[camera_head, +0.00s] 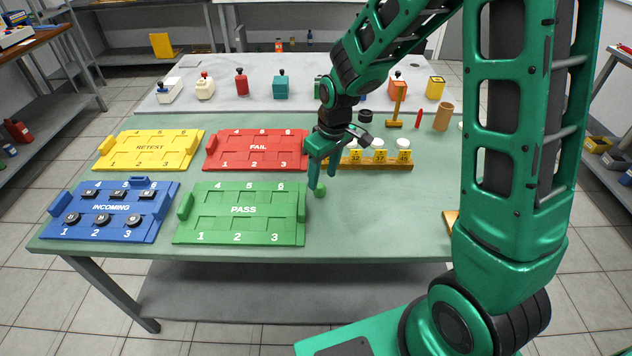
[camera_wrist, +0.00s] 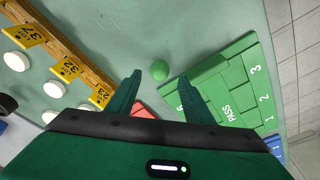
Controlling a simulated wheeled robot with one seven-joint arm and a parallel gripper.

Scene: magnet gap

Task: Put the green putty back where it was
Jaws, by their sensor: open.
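The green putty (camera_head: 320,191) is a small round green lump on the table, just right of the green PASS tray (camera_head: 240,238). It also shows in the wrist view (camera_wrist: 160,70), between and beyond my fingertips, apart from the tray's edge. My gripper (camera_head: 324,182) is open and hangs low over the table close to the putty. In the head view a finger partly covers the area beside the putty. In the wrist view nothing is between the fingers (camera_wrist: 157,82), and the putty lies a little past them.
A wooden rack (camera_head: 376,162) with white discs and yellow number tags stands behind my gripper. The red FAIL tray (camera_head: 257,150), yellow RETEST tray (camera_head: 151,150) and blue INCOMING tray (camera_head: 109,211) with several black pieces lie leftward. Table to the right of the putty is clear.

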